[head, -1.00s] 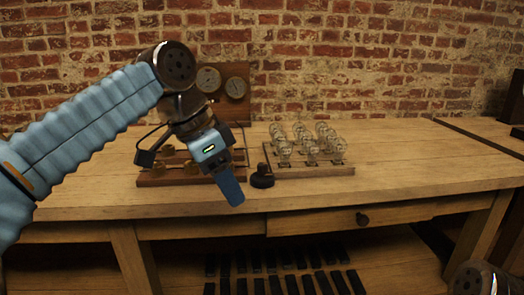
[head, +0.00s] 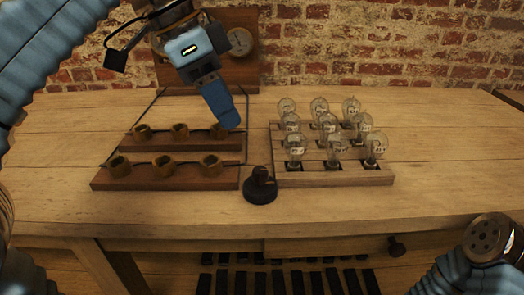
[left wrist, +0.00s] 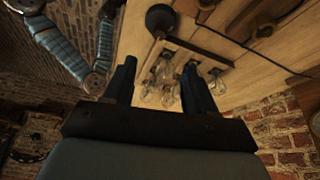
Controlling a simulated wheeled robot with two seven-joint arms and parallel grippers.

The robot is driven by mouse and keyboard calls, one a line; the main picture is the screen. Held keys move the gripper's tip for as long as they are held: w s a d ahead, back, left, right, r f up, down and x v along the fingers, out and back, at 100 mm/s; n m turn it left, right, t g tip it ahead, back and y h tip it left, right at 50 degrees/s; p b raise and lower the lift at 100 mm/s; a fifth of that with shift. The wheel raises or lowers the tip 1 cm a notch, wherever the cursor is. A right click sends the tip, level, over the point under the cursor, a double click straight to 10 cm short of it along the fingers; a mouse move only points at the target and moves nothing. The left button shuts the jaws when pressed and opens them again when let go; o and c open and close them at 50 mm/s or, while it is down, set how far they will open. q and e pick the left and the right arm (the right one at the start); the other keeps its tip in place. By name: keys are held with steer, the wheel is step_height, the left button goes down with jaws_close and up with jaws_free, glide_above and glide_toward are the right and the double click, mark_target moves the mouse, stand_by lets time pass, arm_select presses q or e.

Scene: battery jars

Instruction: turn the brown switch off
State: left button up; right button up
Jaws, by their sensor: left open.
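Two dark red-brown boards (head: 165,182) on the bench carry several brown round pieces (head: 163,165). Beside their right end stands a dark round knob (head: 260,186) on a round base, upright. It also shows in the left wrist view (left wrist: 160,19). I cannot tell which of these is the brown switch. My left gripper (head: 222,112) is above the back board's right end, apart from the knob, and partly hides that board. In the left wrist view its two fingers (left wrist: 160,72) are spread with nothing between them. My right gripper is out of view.
A pale wooden rack (head: 335,180) with several glass bulbs (head: 330,125) stands right of the knob. A wooden panel with a round gauge (head: 241,41) stands at the back against the brick wall. The bench (head: 450,140) is clear at the right.

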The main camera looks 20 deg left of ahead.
mark_target(260, 170)
arm_select(q)
steer(key=b+x, duration=0.3)
steer(key=x, duration=0.8)
steer(key=shift+d+f, duration=0.15)
steer(key=shift+f, duration=0.25)
steer(key=shift+w+d+f+b, duration=0.1)
steer(key=shift+d+f+b, duration=0.25)
steer(key=shift+f, duration=0.3)
steer(key=shift+c, duration=0.4)
jaws_close()
